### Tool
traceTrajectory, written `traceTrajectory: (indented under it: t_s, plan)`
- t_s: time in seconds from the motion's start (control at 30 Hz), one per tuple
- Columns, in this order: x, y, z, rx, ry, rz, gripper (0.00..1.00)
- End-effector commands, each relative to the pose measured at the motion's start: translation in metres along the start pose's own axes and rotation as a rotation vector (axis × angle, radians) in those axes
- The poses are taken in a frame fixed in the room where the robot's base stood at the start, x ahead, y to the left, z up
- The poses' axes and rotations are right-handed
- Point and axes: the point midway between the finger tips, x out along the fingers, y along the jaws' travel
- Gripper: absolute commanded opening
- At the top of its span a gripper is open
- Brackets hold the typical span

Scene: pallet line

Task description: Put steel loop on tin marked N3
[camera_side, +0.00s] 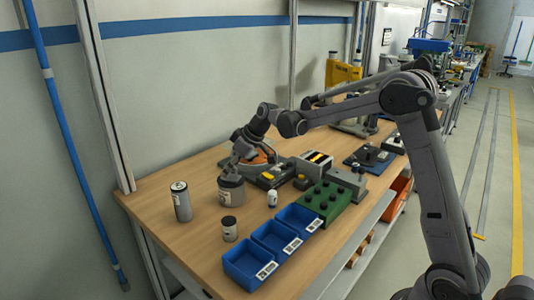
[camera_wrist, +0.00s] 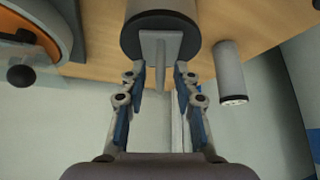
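A wide grey tin (camera_side: 231,192) with a pale label stands on the bench, with my gripper (camera_side: 238,158) just above it. In the wrist view, this tin (camera_wrist: 160,12) is at the top centre with its dark top toward me. A grey T-shaped piece (camera_wrist: 160,62) shows before that top, between my fingers (camera_wrist: 160,72); I cannot tell if it is the steel loop. The fingers are apart, with gaps beside its stem. A tall grey can (camera_side: 181,203) stands left, and it also shows in the wrist view (camera_wrist: 231,70). A small dark-topped tin (camera_side: 230,231) stands nearer. I cannot read N3 on any.
A small white bottle (camera_side: 272,199) is right of the wide tin. Blue bins (camera_side: 240,272) line the front edge, beside a green block with black knobs (camera_side: 326,200). An orange and dark tool (camera_side: 264,156) lies close behind my gripper. Bare bench surrounds the tall can.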

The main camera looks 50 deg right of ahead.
Motion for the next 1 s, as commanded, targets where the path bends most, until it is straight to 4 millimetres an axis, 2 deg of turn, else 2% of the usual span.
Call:
traceTrajectory:
  t_s: [0.17, 0.6, 0.87, 1.0]
  plan:
    - [-0.014, 0.0, -0.002, 0.001, 0.0, 0.001, 0.3]
    - [-0.096, 0.0, -0.001, 0.001, 0.0, 0.001, 0.3]
    - [-0.121, -0.001, -0.001, 0.001, -0.001, 0.001, 0.3]
    - [-0.131, -0.015, 0.006, 0.017, -0.005, 0.011, 0.3]
